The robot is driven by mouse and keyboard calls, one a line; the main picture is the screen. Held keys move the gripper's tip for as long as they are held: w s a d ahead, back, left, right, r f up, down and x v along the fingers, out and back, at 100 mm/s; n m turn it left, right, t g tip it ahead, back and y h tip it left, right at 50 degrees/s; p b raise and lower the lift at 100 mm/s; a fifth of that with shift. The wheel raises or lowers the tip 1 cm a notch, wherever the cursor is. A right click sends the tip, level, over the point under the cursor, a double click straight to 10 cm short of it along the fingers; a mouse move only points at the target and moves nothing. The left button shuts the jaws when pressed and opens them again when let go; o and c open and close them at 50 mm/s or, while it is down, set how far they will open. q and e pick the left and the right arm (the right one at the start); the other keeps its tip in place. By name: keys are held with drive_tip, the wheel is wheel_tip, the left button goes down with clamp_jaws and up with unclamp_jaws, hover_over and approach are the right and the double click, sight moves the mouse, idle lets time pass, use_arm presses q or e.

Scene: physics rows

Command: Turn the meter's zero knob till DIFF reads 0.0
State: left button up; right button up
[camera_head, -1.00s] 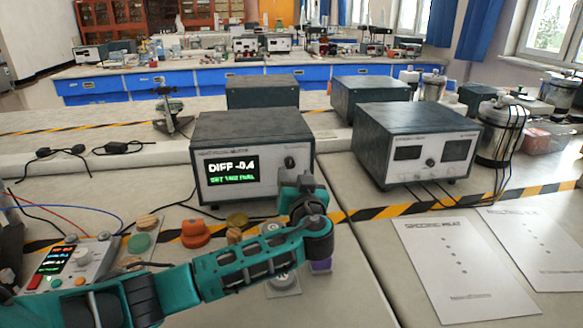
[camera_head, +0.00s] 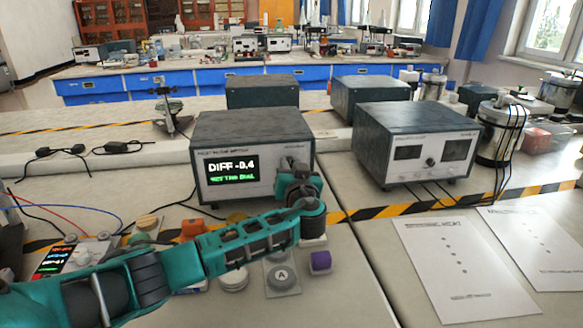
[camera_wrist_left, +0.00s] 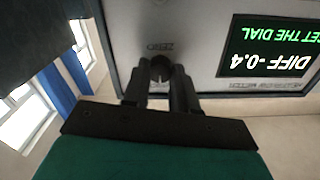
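The meter (camera_head: 252,150) is a grey box with a dark top and a lit display (camera_head: 231,169) reading DIFF -0.4. Its display also shows in the left wrist view (camera_wrist_left: 268,46), upside down. The dark round zero knob (camera_wrist_left: 161,68) is on the meter's front panel; in the head view my gripper largely covers it. My left gripper (camera_head: 293,168) is at the panel, with its two fingers (camera_wrist_left: 161,78) apart on either side of the knob. I cannot see clear contact between fingers and knob. My right gripper is not in view.
A second meter-like box (camera_head: 417,145) stands to the right. Printed sheets (camera_head: 464,270) lie at the front right. A purple block (camera_head: 320,262), a grey pad marked A (camera_head: 282,276) and an orange object (camera_head: 192,228) lie near my left arm.

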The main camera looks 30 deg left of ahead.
use_arm(q)
clamp_jaws()
drive_tip(key=m+b, duration=0.2)
drive_tip(key=m, duration=0.1)
drive_tip(key=shift+m, duration=1.2)
drive_tip(key=shift+m+p, duration=0.45)
drive_tip(key=shift+m, duration=0.75)
drive_tip(key=shift+m+p, duration=0.3)
drive_tip(key=shift+m, duration=0.7)
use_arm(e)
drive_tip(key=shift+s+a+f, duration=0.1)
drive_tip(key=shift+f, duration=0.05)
